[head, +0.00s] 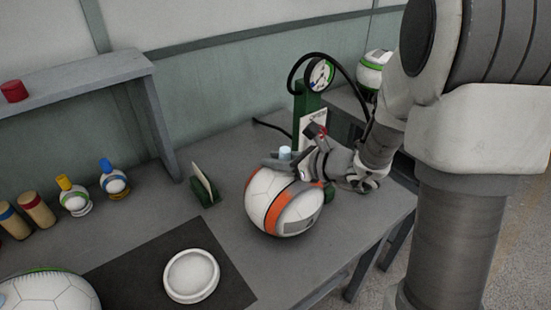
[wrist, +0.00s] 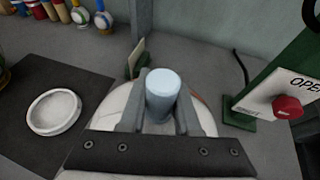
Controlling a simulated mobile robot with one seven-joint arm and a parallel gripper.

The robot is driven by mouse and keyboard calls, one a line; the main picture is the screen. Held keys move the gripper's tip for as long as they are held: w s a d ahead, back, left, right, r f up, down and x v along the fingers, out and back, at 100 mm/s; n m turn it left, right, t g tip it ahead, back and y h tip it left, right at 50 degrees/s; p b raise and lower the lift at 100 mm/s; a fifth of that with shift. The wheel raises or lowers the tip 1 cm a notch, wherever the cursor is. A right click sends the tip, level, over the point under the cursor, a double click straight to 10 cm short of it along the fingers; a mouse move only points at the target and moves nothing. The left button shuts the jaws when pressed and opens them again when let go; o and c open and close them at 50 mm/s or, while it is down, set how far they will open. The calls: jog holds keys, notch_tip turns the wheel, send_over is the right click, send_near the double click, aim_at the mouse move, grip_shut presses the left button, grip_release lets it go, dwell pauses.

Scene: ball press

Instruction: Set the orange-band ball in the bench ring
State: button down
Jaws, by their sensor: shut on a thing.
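The orange-band ball (head: 258,196) is white with a wide orange stripe, at the middle of the bench in the head view. In the wrist view part of its white top (wrist: 112,118) shows under the jaws. A light-blue peg (wrist: 163,85) stands up at the top of the ball. My gripper (wrist: 160,108) is shut on this peg, one finger on each side. In the head view my gripper (head: 285,161) is above the ball. I cannot tell whether the ball touches the bench. The white bench ring (head: 190,298) is empty on a dark mat, left of the ball; it also shows in the wrist view (wrist: 54,131).
A small green card holder (head: 205,194) stands behind the ball, left of it. A green press stand (head: 305,105) with a gauge and a sign is behind right. A white ball (head: 45,292) lies front left. Small balls and wooden pegs line the back left.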

jog(key=c, duration=0.6)
grip_release()
jog(key=shift+f, duration=0.1)
